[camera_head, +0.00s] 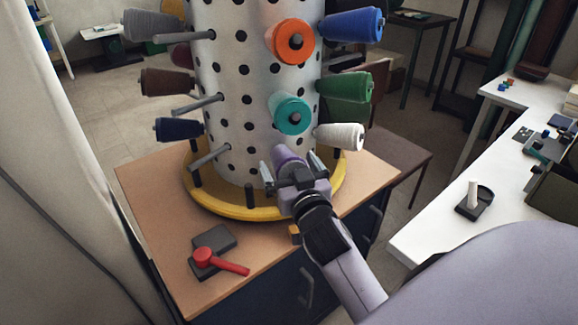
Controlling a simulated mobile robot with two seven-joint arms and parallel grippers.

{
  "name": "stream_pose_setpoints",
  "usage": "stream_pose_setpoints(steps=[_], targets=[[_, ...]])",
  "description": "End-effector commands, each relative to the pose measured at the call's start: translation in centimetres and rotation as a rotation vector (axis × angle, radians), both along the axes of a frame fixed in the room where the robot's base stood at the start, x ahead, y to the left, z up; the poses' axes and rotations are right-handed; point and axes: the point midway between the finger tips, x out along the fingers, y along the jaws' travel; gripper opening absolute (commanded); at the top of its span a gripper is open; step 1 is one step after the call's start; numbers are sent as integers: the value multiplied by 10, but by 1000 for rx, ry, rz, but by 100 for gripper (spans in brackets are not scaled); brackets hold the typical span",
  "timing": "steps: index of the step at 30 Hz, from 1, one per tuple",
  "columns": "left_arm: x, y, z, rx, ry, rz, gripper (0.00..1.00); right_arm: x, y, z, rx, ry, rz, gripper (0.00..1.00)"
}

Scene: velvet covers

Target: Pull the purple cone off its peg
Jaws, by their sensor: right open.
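The purple cone (287,157) sits low on the front of the white perforated column (246,100), just below the teal cone. My right gripper (293,169) reaches in from the lower right. Its jaws are open, with one finger to the left of the purple cone and one to the right. The gripper body hides the near end of the cone, and I cannot tell whether the fingers touch it. The cone's peg is hidden. My left gripper is not in view.
Close by are the teal cone (291,115), white cone (340,136), orange cone (290,42) and bare pegs (208,158). A yellow ring base (225,203) with black posts surrounds the column. A red-handled tool (220,262) lies on the cabinet top (160,215).

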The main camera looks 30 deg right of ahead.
Motion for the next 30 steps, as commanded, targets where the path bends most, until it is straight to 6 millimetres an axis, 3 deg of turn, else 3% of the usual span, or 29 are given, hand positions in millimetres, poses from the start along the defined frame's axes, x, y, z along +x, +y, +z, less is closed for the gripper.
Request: stream_pose_setpoints(steps=[11, 16, 17, 30], targets=[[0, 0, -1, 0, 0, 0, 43, -1, 0, 0, 0, 0, -1, 100], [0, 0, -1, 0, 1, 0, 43, -1, 0, 0, 0, 0, -1, 48], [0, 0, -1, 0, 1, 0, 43, -1, 0, 0, 0, 0, -1, 42], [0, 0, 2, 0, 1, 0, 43, -4, 1, 3, 1, 0, -1, 41]])
